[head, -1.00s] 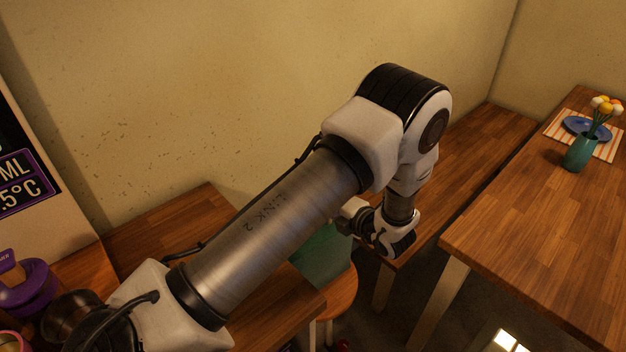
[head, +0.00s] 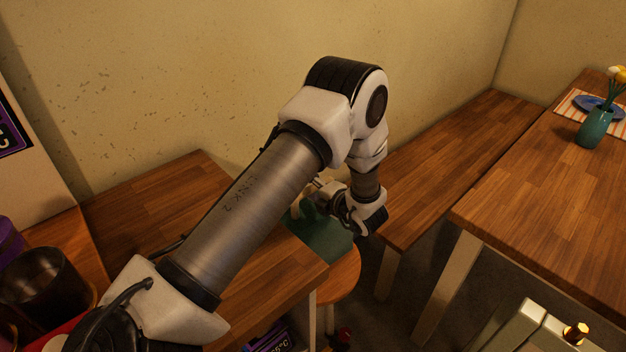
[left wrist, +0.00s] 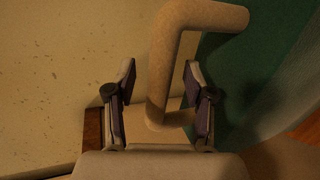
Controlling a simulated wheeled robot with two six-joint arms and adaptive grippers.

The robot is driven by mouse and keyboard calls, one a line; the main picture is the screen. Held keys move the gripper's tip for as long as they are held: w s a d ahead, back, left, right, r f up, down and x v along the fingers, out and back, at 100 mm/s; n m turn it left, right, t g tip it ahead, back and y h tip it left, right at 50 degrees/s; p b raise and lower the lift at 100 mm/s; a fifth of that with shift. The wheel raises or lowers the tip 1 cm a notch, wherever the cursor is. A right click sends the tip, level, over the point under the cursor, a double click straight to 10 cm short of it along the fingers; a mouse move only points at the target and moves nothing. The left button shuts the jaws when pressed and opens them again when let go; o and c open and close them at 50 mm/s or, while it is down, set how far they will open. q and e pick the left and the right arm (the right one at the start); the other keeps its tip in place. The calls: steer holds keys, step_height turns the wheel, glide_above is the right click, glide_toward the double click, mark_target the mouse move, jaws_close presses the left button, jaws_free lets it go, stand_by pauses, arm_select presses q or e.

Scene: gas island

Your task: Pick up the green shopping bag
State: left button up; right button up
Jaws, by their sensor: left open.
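The green shopping bag (head: 328,240) sits on a round wooden stool seat (head: 345,275), partly hidden by my left arm and hand. In the left wrist view, the bag's green side (left wrist: 240,70) fills the right part. A thick beige bent bar that looks like its handle (left wrist: 160,70) runs between the two fingers of my left gripper (left wrist: 162,80). The fingers stand apart on both sides of the bar, with a gap visible on each side. In the head view, my left gripper (head: 318,194) is at the bag's upper part. My right gripper is not in view.
A wooden bench (head: 460,150) runs along the wall. A wooden table (head: 540,200) at right holds a teal vase (head: 594,128). A wooden counter (head: 150,205) and dark cup (head: 42,285) are at left. A pale object with a brass knob (head: 576,332) is at bottom right.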

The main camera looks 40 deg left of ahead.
arm_select(q)
steer(key=shift+r, duration=0.1)
jaws_close()
